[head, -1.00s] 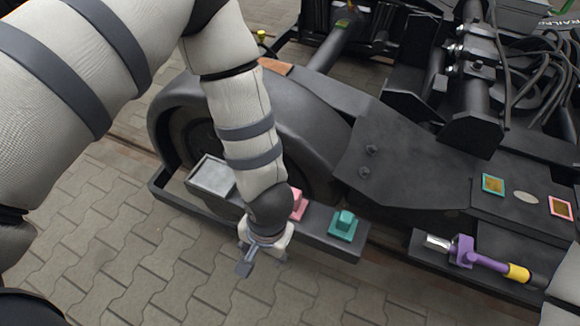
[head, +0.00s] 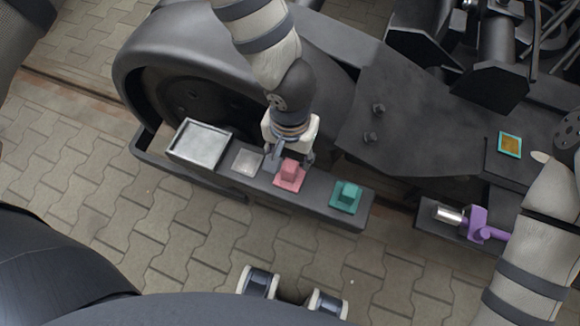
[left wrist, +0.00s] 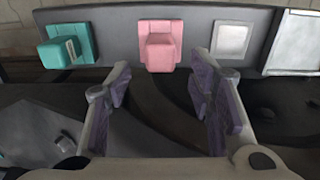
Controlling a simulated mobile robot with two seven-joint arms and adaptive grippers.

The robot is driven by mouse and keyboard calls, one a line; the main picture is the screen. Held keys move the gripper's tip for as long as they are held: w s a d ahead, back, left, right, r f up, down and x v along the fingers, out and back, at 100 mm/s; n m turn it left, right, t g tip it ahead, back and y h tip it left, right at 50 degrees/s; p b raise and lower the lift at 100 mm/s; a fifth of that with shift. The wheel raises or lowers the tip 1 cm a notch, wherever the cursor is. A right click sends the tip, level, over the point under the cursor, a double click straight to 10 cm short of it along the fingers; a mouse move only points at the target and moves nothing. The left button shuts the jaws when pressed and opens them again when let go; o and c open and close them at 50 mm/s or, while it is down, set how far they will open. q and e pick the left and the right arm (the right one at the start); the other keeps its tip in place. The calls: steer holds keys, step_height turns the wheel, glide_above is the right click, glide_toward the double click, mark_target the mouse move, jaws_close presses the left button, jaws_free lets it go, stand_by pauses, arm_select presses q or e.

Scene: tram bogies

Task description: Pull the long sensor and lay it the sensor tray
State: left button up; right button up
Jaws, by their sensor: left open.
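My left gripper (head: 290,157) is open and empty, close above and behind a pink block on a square base (head: 290,174) on the dark bar. In the left wrist view the open fingers (left wrist: 160,85) stand apart, with the pink block (left wrist: 160,44) ahead between their tips. A shallow grey tray (head: 200,145) is at the bar's left end. It also shows in the left wrist view (left wrist: 296,42). A purple piece with a silver cylinder (head: 478,218) lies at the right, partly hidden by my right arm. Which item is the long sensor I cannot tell.
A teal block (head: 346,196) stands right of the pink one; a bare grey square (head: 247,161) lies left of it. The wheel (head: 190,95) and bogie frame (head: 420,130) rise behind the bar. Paving in front of the bar is open.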

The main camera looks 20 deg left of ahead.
mark_target(290, 166)
arm_select(q)
step_height(290, 166, down, 8)
steer(key=b, duration=0.4)
steer(key=shift+r, duration=0.25)
steer(key=shift+f, duration=0.4)
arm_select(e)
steer(key=shift+g, duration=0.6)
steer(key=x, duration=0.5)
steer(key=shift+s+f, duration=0.1)
steer(key=shift+s, duration=0.3)
arm_select(q)
steer(key=shift+r+p, duration=0.1)
steer(key=shift+p, duration=0.2)
arm_select(e)
steer(key=shift+w+r, duration=0.2)
steer(key=shift+r, duration=0.2)
arm_select(q)
jaws_close()
steer(key=shift+r+p, duration=1.95)
steer(key=shift+r, duration=1)
arm_select(e)
steer(key=shift+t, duration=0.6)
steer(key=shift+w+f+v, duration=0.1)
steer(key=shift+w+v, duration=0.05)
steer(key=shift+v, duration=0.6)
steer(key=shift+w+f+v, duration=0.1)
steer(key=shift+w+v, duration=0.1)
steer(key=shift+v, duration=0.6)
steer(key=shift+w+v, duration=0.15)
steer(key=shift+v, duration=0.6)
